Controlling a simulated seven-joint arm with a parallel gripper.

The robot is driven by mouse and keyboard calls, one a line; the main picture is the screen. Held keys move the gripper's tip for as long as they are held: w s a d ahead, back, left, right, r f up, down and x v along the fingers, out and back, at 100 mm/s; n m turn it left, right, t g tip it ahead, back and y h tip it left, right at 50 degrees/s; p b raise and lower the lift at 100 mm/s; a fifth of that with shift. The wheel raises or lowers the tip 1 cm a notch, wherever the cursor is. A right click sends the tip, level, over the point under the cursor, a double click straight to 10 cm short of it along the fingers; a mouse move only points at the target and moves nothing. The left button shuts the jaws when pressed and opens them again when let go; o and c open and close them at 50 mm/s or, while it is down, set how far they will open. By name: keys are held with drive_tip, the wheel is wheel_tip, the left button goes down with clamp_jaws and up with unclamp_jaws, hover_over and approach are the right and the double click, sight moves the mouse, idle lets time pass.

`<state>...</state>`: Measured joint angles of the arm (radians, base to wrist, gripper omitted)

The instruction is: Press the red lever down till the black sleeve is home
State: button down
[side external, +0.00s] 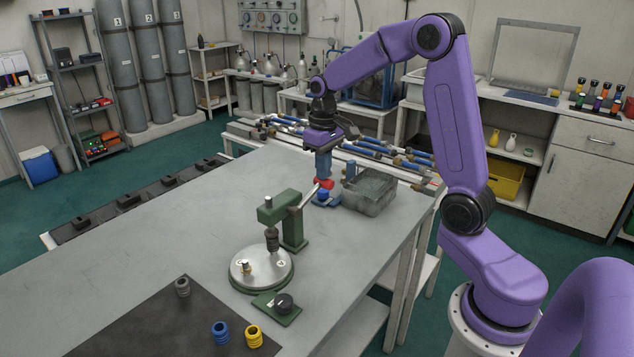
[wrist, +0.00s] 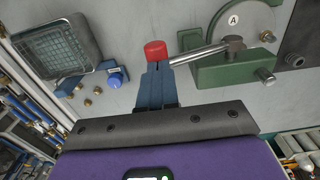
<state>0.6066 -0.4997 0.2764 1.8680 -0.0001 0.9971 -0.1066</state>
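The red lever knob (side external: 325,184) is on the end of a bright metal arm that slopes up from the green press (side external: 290,225). It also shows in the wrist view (wrist: 155,49). My gripper (side external: 323,178) points down at the knob, with its blue fingers together and their tips at it (wrist: 156,64). The fingers look shut, with the knob just beyond the tips; whether they touch is unclear. A dark cylindrical piece (side external: 272,240) hangs under the press head above the round metal plate (side external: 262,264). I cannot clearly make out the black sleeve or its seat there.
A blue knob on a blue base (side external: 324,196) and a grey wire-mesh bin (side external: 369,192) stand close by my gripper. Grey, blue and yellow ribbed sleeves (side external: 220,333) stand on the dark mat (side external: 150,325).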

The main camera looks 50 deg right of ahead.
drive_tip(key=shift+d+f, duration=0.25)
drive_tip(key=shift+f, duration=0.9)
idle(0.6)
drive_tip(key=shift+f, duration=0.8)
drive_tip(key=shift+a+f, duration=0.25)
drive_tip(key=shift+f, duration=0.85)
idle(0.6)
drive_tip(key=shift+r, duration=6)
